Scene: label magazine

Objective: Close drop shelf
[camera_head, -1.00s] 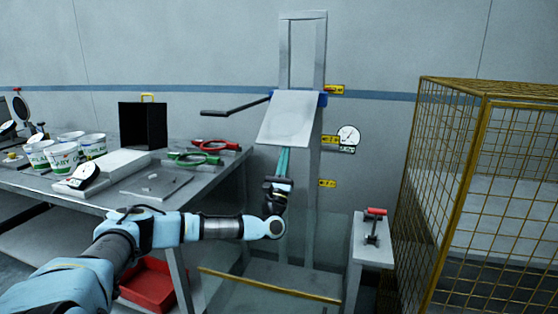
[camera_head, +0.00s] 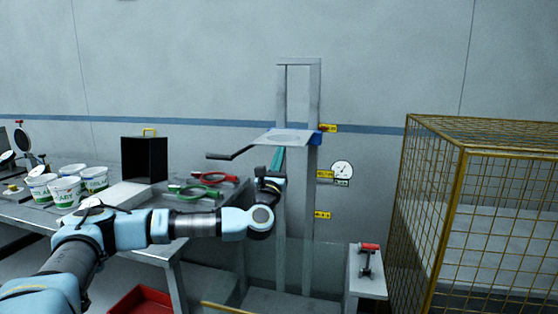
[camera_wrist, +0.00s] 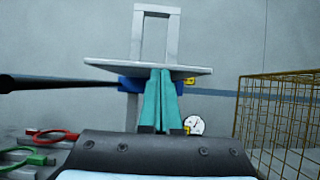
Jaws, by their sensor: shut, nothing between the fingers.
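The drop shelf is a pale grey plate (camera_head: 282,138) on a tall grey upright frame (camera_head: 315,90) against the wall. It now lies close to level, seen almost edge-on. In the wrist view the plate (camera_wrist: 110,66) spans across just above my fingertips. My gripper (camera_head: 278,150) is shut, its teal fingers together and pointing up under the plate. In the wrist view the tips of my gripper (camera_wrist: 166,72) meet the plate's underside or sit very near it. A blue bracket (camera_wrist: 130,83) is behind the fingers. A dark lever (camera_head: 232,155) sticks out to the left.
A workbench at left holds white tubs (camera_head: 66,190), a black box (camera_head: 144,158) and red (camera_head: 212,178) and green-handled tools. A yellow wire cage (camera_head: 460,190) stands at right. A small stand with a red-handled clamp (camera_head: 368,256) is between frame and cage.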

